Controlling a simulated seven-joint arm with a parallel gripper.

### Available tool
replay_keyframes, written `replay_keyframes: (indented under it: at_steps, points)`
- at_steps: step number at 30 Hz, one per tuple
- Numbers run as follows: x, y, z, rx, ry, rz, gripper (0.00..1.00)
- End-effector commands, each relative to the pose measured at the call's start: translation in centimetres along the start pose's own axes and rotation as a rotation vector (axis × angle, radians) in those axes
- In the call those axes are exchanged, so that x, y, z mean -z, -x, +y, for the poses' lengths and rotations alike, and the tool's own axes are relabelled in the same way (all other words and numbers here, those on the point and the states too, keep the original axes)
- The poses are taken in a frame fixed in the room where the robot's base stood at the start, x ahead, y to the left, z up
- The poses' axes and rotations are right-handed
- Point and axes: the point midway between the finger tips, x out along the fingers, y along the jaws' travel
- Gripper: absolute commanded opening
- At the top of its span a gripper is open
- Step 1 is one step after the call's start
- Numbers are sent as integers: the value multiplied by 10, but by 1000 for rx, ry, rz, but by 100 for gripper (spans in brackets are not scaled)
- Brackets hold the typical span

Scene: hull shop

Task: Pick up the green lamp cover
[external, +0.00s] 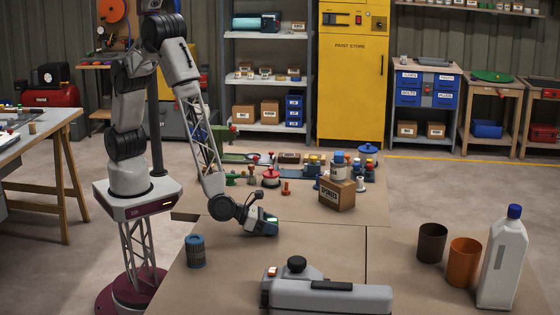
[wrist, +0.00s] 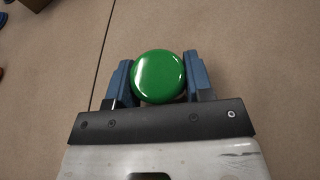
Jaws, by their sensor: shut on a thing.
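The green lamp cover (wrist: 158,76) is a glossy, round, domed piece, seen from above in the wrist view. My gripper (wrist: 158,82) is shut on it, with one blue finger against each side. In the external view my gripper (external: 272,224) is low over the brown table top, and the lamp cover is mostly hidden by it. I cannot tell whether the cover touches the table.
A cardboard box (external: 337,194) with a jar on it stands just behind my gripper. A blue-grey ribbed cup (external: 195,251) is to the left. A grey tool (external: 325,296) lies in front. A white bottle (external: 503,258) and an orange cup (external: 464,262) stand right.

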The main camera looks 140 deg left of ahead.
Motion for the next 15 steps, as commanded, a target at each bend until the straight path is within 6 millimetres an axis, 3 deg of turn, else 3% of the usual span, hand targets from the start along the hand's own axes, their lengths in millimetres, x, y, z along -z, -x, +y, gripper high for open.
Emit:
replay_keyframes:
  at_steps: [9, 15]
  points:
    - [-28, 13, 1, 1, 1, 0, 25]
    - [-20, 35, 22, 0, -1, 0, 25]
